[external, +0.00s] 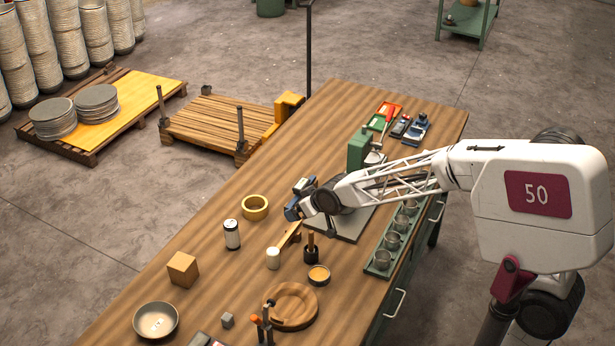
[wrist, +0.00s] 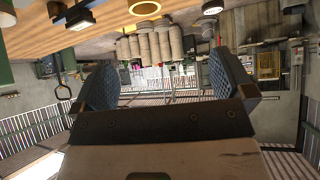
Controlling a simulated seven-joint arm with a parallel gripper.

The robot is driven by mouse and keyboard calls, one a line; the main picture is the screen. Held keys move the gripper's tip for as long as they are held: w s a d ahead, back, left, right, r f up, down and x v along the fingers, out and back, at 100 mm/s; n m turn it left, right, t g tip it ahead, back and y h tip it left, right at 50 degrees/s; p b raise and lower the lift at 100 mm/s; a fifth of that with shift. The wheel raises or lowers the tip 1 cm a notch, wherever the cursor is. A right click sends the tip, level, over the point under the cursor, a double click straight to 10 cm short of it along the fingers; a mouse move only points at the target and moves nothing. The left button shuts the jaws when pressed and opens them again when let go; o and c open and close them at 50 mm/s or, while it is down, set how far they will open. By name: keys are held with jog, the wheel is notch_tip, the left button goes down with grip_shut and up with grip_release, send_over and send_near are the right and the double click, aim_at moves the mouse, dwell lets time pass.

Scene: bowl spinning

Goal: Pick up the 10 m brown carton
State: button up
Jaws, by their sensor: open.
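A small plain brown carton (external: 183,270) stands upright on the left part of the wooden table in the external view. I cannot read any marking on it. My gripper (external: 297,207) is above the middle of the table, up and to the right of the carton and well apart from it. In the wrist view my gripper (wrist: 168,82) shows two blue padded fingers spread wide with nothing between them. I cannot make out the carton in the wrist view, which looks across the room with the table along its top edge.
A metal bowl (external: 156,320) stands in front of the carton. A round wooden dish (external: 292,306) is at the front. Bare tabletop surrounds the carton.

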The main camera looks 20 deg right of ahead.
jog(key=w+a+f+n+y, duration=0.1)
jog(key=a+f+y, duration=0.15)
jog(key=a, duration=0.75)
jog(key=w+a+f+n+y, duration=0.1)
jog(key=a+f, duration=0.2)
jog(key=a, duration=0.6)
jog(key=n+y, duration=0.2)
send_near(182, 262)
jog(key=x, duration=0.3)
jog(key=shift+d+t, duration=0.15)
jog(key=shift+t, duration=0.25)
jog(key=shift+w, duration=0.1)
jog(key=shift+x, duration=1.25)
jog(key=shift+s+x, duration=0.25)
jog(key=shift+x, duration=2.5)
